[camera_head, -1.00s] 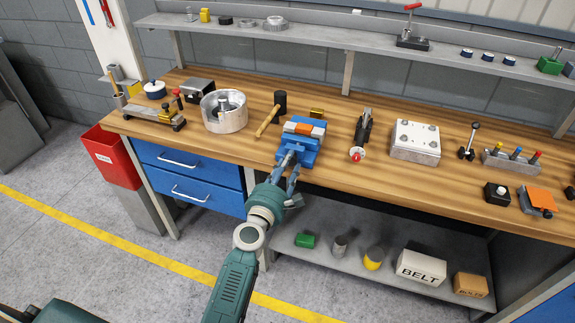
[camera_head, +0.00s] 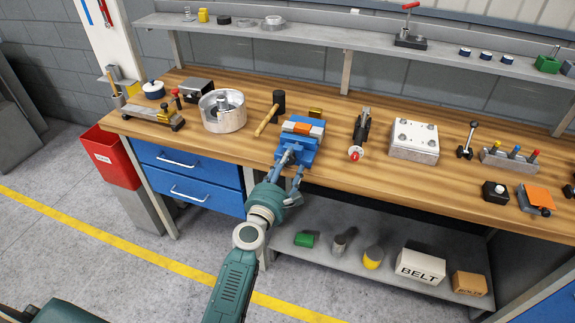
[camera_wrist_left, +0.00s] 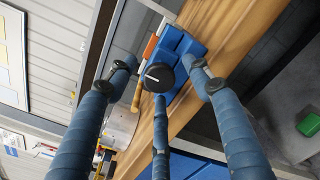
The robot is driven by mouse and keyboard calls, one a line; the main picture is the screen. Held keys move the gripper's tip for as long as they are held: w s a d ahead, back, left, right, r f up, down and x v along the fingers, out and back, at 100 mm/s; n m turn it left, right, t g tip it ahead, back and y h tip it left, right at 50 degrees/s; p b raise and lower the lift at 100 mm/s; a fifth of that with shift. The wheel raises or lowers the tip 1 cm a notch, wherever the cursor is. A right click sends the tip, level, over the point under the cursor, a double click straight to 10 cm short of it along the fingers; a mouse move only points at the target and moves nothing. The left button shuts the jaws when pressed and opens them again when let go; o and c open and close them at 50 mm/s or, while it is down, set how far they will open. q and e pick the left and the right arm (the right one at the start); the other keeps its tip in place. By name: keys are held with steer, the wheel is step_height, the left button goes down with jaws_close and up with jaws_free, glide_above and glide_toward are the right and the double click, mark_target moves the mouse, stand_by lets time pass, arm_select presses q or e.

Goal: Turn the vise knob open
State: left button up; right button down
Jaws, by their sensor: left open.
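The blue vise (camera_head: 303,142) sits at the front edge of the wooden bench, with an orange and grey piece (camera_head: 302,128) at its top. In the left wrist view the vise body (camera_wrist_left: 178,58) lies ahead. Its round black knob (camera_wrist_left: 158,77) with a white line faces the camera. My left gripper (camera_head: 291,163) is at the front of the vise. Its fingers are open and spread around the knob in the wrist view (camera_wrist_left: 159,88); I cannot tell whether any finger touches it. My right gripper is not in view.
A hammer (camera_head: 269,117) and a metal cylinder housing (camera_head: 223,113) lie left of the vise. A toggle clamp (camera_head: 361,132) and a metal block (camera_head: 414,141) stand to its right. Below are blue drawers (camera_head: 190,170) and a lower shelf (camera_head: 335,261) with boxes.

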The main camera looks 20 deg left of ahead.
arm_select(q)
steer(key=shift+s, duration=0.1)
steer(key=shift+s+a+f, duration=0.1)
steer(key=shift+s, duration=0.2)
steer(key=s, duration=1.1)
steer(key=shift+a, duration=0.1)
steer(key=s+d+f+m+g+h, duration=0.1)
steer(key=s+d+f+m+g, duration=0.25)
steer(key=f, duration=0.75)
steer(key=s+f+m+g, duration=0.2)
steer(key=s+f+m, duration=0.4)
steer(key=f, duration=0.5)
steer(key=s+d+f+m+g+h, duration=0.1)
steer(key=s+f+m+g, duration=0.4)
steer(key=f, duration=0.7)
steer(key=s+a+f+m+g, duration=0.2)
steer(key=s+f+m, duration=0.6)
steer(key=s+f, duration=0.5)
steer(key=s+a+f+m+g+y, duration=0.1)
steer(key=s+a+f+m, duration=0.1)
steer(key=s, duration=0.4)
steer(key=s+a+f+m+g, duration=0.2)
steer(key=s+f+m, duration=0.1)
steer(key=s, duration=0.4)
steer(key=s+a+f+m+g+y, duration=0.1)
steer(key=s+a+f+m, duration=0.1)
steer(key=s+m, duration=0.2)
steer(key=s, duration=0.3)
steer(key=shift+f+y, duration=0.25)
steer(key=shift+y, duration=0.05)
